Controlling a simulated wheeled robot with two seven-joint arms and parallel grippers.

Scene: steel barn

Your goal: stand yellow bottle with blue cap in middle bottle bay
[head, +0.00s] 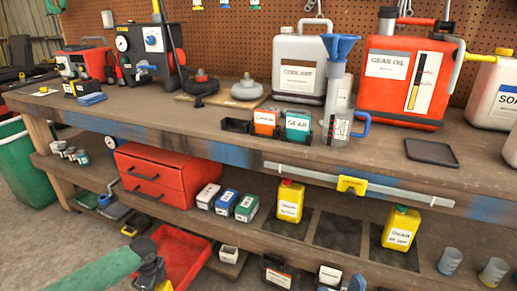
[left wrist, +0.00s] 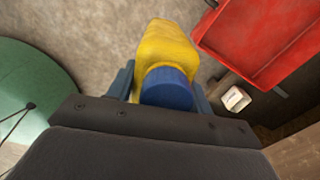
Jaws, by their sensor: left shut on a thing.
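My left gripper (head: 152,270) is low at the bottom left of the head view, in front of the lower shelf. In the left wrist view the gripper (left wrist: 163,92) is shut on the yellow bottle (left wrist: 163,45), with its blue cap (left wrist: 167,88) nearest the palm. The bottle is mostly hidden in the head view. The middle bottle bay (head: 338,234) is a bare dark square on the lower shelf. It lies between a red-capped yellow bottle (head: 290,202) and another yellow bottle (head: 401,229). My right gripper is not in view.
A red tray (head: 180,262) lies below the shelf beside my left gripper; it also shows in the wrist view (left wrist: 250,40). A red drawer box (head: 165,178) and several small boxes stand left of the bays. The bench top (head: 225,125) overhangs the shelf.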

